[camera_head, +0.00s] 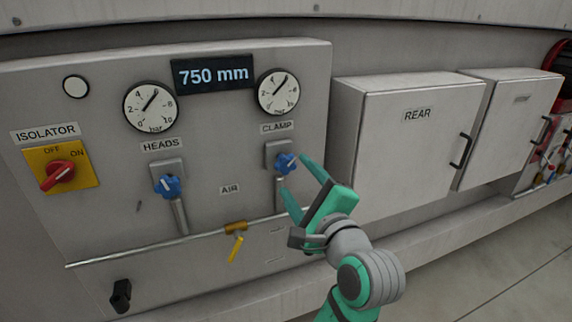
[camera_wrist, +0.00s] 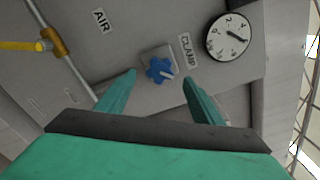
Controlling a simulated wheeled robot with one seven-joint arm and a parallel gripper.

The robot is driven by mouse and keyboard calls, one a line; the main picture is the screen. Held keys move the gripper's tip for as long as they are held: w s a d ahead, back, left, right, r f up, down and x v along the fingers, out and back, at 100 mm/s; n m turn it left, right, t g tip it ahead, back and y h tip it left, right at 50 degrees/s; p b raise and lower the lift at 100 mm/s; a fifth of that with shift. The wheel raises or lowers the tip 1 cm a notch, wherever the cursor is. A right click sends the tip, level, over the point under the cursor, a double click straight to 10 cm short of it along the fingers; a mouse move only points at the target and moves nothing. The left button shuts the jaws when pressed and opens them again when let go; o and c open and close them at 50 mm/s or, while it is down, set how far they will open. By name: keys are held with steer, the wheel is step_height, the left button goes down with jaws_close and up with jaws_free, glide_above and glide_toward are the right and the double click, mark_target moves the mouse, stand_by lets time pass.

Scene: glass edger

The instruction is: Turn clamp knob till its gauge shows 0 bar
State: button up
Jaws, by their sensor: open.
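The clamp knob (camera_head: 286,163) is a blue star-shaped knob with a pale pointer line, below the CLAMP label (camera_head: 277,127). It also shows in the wrist view (camera_wrist: 160,71). The clamp gauge (camera_head: 278,92) is a round white dial above it, also in the wrist view (camera_wrist: 228,37). Its needle points up and to the right in the head view, roughly at the middle of the scale or a little past it, not at 0. My gripper (camera_head: 295,174) is open and green. In the wrist view its fingers (camera_wrist: 159,77) stand either side of the knob, apart from it.
A similar blue HEADS knob (camera_head: 167,186) and HEADS gauge (camera_head: 150,106) are to the left. A yellow-handled AIR valve (camera_head: 236,240) sits on a pipe below. A red isolator switch (camera_head: 60,175) is at far left. The REAR cabinet (camera_head: 405,155) juts out at right.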

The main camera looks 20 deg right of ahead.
mark_target(287, 166)
steer(key=w, duration=0.7)
steer(key=shift+w+a, duration=0.15)
steer(key=c, duration=1)
steer(key=shift+c, duration=0.2)
